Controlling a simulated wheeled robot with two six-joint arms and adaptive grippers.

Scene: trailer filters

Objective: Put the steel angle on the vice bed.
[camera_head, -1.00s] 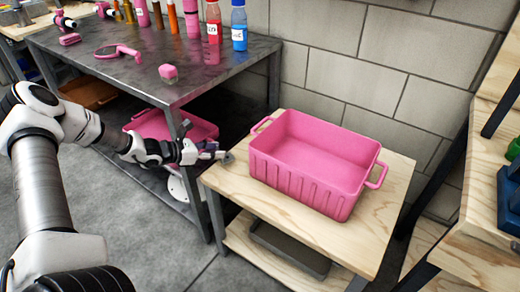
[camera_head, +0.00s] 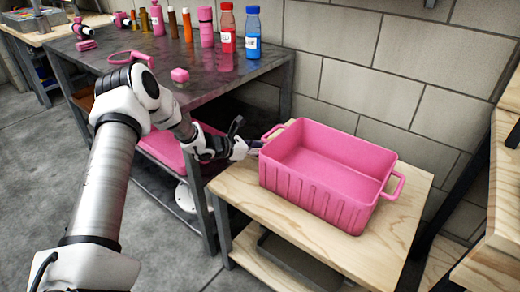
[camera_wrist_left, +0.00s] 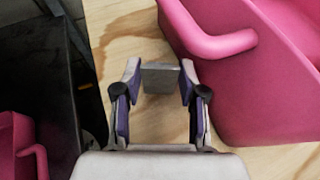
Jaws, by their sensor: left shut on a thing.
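My left gripper (camera_head: 246,147) is over the left back edge of the light wooden table, close beside the pink crate's left handle. It is shut on a small grey metal piece (camera_wrist_left: 160,77), which looks like the steel angle. In the left wrist view, the piece sits between both fingertips above the wood. Only one flat face shows, so its angle shape cannot be made out. The vice bed is not in view. My right gripper is not in view.
The pink crate (camera_head: 318,203) stands empty on the wooden table (camera_head: 250,205), its handle (camera_wrist_left: 215,42) close right of the gripper. The dark metal bench (camera_head: 215,92) holds bottles and pink items. A wooden surface (camera_head: 492,262) is at the right edge.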

